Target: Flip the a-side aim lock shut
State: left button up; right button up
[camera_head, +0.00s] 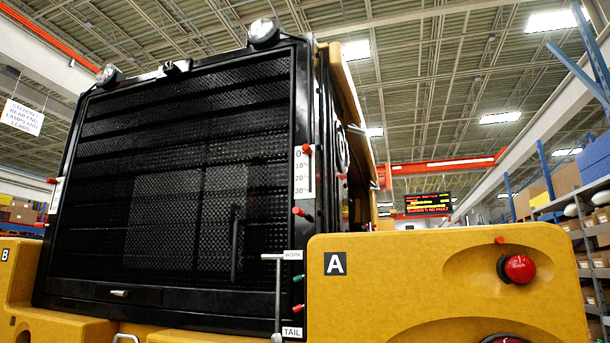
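The A side of a yellow and black machine is marked by an A plate (335,263) on a yellow body panel (440,290). Above it, on the black cab post, a white scale (304,175) reads 0 to 30, with a red-tipped pointer (307,149) near the 0. A red-tipped lever (299,211) sticks out just below the scale. No part is labelled as the aim lock, and I cannot tell whether this lever is it or whether it is open or shut. A round lamp (263,32) sits on the cab's top right corner. Neither gripper is in view.
A red mushroom button (519,269) juts from the yellow panel. Shelves (590,240) stand at right.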

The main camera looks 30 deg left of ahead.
aim_at(299, 212)
jog(key=i+j+u, duration=0.15)
jog(key=j, duration=0.4)
jog(key=i+j+u, duration=0.15)
jog(key=i+j, duration=0.25)
jog(key=i+j+u, duration=0.15)
jog(key=i+j, duration=0.2)
jog(key=j, duration=0.2)
